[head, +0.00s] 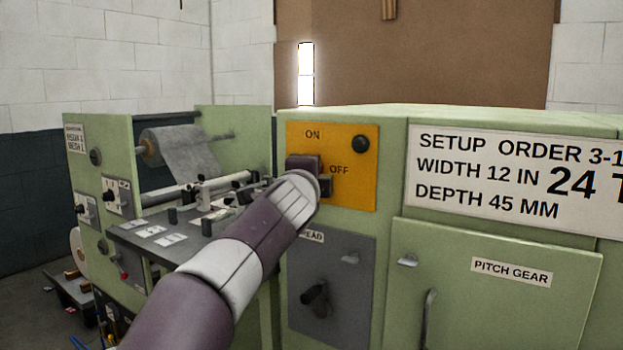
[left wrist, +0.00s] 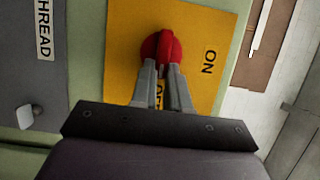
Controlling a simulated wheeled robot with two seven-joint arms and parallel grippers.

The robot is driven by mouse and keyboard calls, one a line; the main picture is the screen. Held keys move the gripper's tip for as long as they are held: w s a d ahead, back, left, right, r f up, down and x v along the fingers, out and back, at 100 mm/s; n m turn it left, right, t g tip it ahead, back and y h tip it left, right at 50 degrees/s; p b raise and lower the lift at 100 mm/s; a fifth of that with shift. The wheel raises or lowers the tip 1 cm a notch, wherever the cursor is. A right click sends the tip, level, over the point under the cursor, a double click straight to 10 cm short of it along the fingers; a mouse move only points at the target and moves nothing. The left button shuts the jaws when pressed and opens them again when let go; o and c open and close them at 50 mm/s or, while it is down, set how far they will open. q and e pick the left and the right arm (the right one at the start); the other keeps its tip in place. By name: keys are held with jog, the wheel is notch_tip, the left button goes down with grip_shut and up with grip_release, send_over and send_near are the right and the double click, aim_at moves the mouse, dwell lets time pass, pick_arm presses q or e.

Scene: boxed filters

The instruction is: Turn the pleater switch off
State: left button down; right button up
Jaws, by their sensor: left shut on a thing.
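The pleater switch is a red rotary knob (left wrist: 162,46) on a yellow plate (head: 362,189) marked ON at the top and OFF at the right. In the left wrist view the yellow plate (left wrist: 122,72) appears turned, with ON to the right of the knob and OFF partly covered by my fingers. My left gripper (left wrist: 161,72) is shut on the knob, one grey finger on each side. In the head view my left gripper (head: 309,172) is against the plate and hides the knob. My right gripper is in neither view.
A dark round button (head: 360,144) is at the plate's upper right. Below is a grey THREAD panel (head: 347,277) with a black knob (head: 315,294). Right are a setup sign (head: 480,178) and a PITCH GEAR door (head: 510,305). A filter roll (head: 180,148) sits left.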

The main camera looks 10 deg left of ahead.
pick_arm(q)
jog(key=shift+w+f, duration=0.1)
jog(key=shift+f, duration=0.25)
jog(key=c, duration=1.3)
grip_release()
jog(key=shift+o, duration=0.9)
jog(key=shift+d+r, duration=0.1)
jog(key=shift+r, duration=0.1)
jog(key=shift+s, duration=0.2)
jog(key=s+b, duration=0.3)
jog(key=s, duration=0.9)
jog(key=shift+s+d+b, duration=0.25)
jog(key=shift+s+b, duration=0.05)
